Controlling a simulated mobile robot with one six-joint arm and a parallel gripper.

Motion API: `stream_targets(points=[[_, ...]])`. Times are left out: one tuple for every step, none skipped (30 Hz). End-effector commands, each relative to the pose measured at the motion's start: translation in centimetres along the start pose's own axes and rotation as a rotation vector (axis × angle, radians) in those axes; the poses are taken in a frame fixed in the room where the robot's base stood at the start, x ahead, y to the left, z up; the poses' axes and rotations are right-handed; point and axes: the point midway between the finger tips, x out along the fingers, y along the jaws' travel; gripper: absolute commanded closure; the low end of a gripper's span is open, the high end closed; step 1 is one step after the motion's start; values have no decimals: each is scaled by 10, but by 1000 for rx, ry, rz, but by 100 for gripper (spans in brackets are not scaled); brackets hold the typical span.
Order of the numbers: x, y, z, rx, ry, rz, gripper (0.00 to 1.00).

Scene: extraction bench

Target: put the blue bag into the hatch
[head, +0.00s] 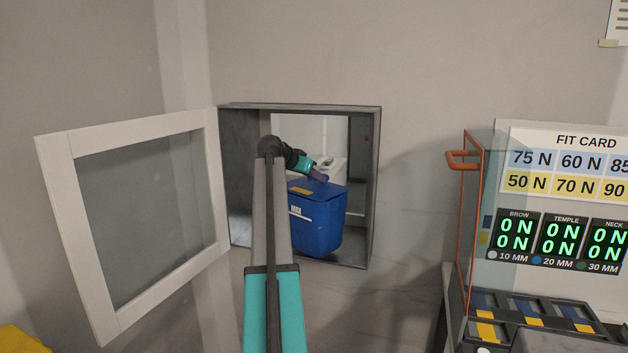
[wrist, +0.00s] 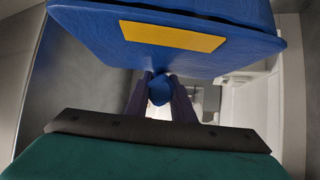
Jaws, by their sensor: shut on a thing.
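The blue bag (head: 317,222) is inside the opening of the hatch (head: 372,190), a grey-framed box set in the wall. The bag hangs upright, with a yellow patch on its top and a white label on its front. My gripper (head: 320,177) reaches into the hatch and is shut at the top of the bag. In the wrist view the fingers (wrist: 160,98) close on a small blue part, and the bag (wrist: 170,18) fills the upper picture. Whether the bag's underside touches the hatch floor I cannot tell. My arm hides the hatch's lower left part.
The hatch's white-framed glass door (head: 60,190) stands open to the left. A bench with a fit card (head: 570,160), digital readouts and an orange-edged clear panel (head: 478,215) stands at the right. A yellow object (head: 20,340) is at the lower left corner.

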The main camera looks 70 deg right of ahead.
Motion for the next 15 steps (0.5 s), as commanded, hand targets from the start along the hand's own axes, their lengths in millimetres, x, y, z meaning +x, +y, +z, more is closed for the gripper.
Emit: stream_targets(points=[[2, -2, -5, 0, 4, -1, 100], [3, -3, -6, 0, 4, -1, 100], [5, -4, -7, 0, 4, -1, 100], [6, -4, -8, 0, 4, -1, 100], [8, -5, -8, 0, 4, -1, 100], [9, -6, -10, 0, 4, -1, 100], [10, -6, -10, 0, 4, -1, 100], [12, -7, -11, 0, 4, -1, 100], [13, -8, -12, 0, 4, -1, 100], [15, -9, -13, 0, 4, -1, 100], [16, -9, -14, 0, 4, -1, 100], [18, -10, -15, 0, 4, -1, 100], [19, -11, -16, 0, 4, -1, 100], [20, -12, -17, 0, 4, -1, 100], [22, -12, -18, 0, 4, -1, 100]])
